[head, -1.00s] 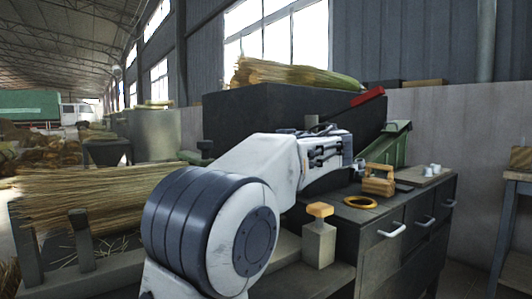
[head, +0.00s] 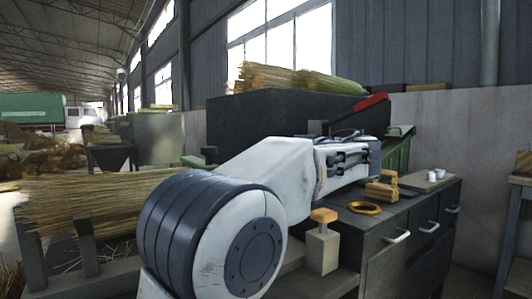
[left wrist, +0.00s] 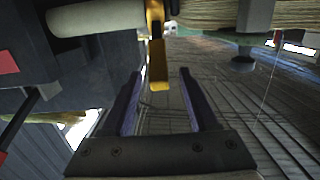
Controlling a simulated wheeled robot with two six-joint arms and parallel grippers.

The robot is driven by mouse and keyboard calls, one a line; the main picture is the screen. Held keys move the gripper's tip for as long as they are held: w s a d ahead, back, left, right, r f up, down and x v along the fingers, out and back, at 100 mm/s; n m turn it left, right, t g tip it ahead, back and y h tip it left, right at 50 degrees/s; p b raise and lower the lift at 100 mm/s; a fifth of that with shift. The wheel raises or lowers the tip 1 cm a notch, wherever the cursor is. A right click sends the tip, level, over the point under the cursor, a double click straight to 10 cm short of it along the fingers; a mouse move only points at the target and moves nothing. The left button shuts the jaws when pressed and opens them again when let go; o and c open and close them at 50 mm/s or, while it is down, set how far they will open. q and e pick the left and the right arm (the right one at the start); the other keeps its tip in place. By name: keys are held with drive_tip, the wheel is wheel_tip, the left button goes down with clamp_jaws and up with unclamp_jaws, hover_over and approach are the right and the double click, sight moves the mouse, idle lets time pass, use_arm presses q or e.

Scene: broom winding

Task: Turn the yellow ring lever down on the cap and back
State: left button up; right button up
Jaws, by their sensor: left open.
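In the left wrist view a narrow yellow piece (left wrist: 158,68), likely the lever, hangs from the top edge. Its end shows between the fingertips of my left gripper (left wrist: 160,76), with a gap on each side. The left gripper is open, and its two dark fingers do not appear to touch the yellow piece. A pale rounded cylinder (left wrist: 95,18) lies left of it. I cannot tell which part is the cap. In the head view my left arm reaches over the bench and hides the lever and gripper. My right gripper is not in view.
On the dark bench are a yellow ring (head: 364,208), a wooden block piece (head: 382,190) and small white cups (head: 435,175). A yellow-topped post (head: 322,245) stands in front. A red handle (head: 371,101) rises behind my arm. Straw bundles (head: 105,205) lie left.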

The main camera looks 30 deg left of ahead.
use_arm(q)
drive_tip(key=v, duration=0.6)
drive_tip(key=shift+a+p, duration=0.1)
drive_tip(key=shift+p, duration=0.2)
drive_tip(key=s+d+f+m+g+h+p, duration=0.1)
drive_tip(key=s+d+f+m+h, duration=0.25)
drive_tip(key=f, duration=0.35)
drive_tip(key=s+d+f+m+h, duration=0.3)
drive_tip(key=d+f+m, duration=0.15)
drive_tip(key=f, duration=0.35)
drive_tip(key=s+d+f+m+g+h+p, duration=0.1)
drive_tip(key=s+d+f+m+h, duration=0.3)
drive_tip(key=f, duration=0.3)
drive_tip(key=s+d+f+m+g+h, duration=0.2)
drive_tip(key=s+d+f+m, duration=0.15)
drive_tip(key=s, duration=0.25)
drive_tip(key=s+d+f+m+g+h+p, duration=0.1)
drive_tip(key=s+d+f+m+h, duration=0.1)
drive_tip(key=s+f, duration=0.4)
drive_tip(key=s+d+f+m+g+h, duration=0.2)
drive_tip(key=s+d+f+m, duration=0.1)
drive_tip(key=s, duration=0.4)
wheel_tip(320, 180, up, 38)
drive_tip(key=p, duration=3.8)
drive_tip(key=shift+s+d, duration=0.25)
drive_tip(key=shift+s, duration=0.25)
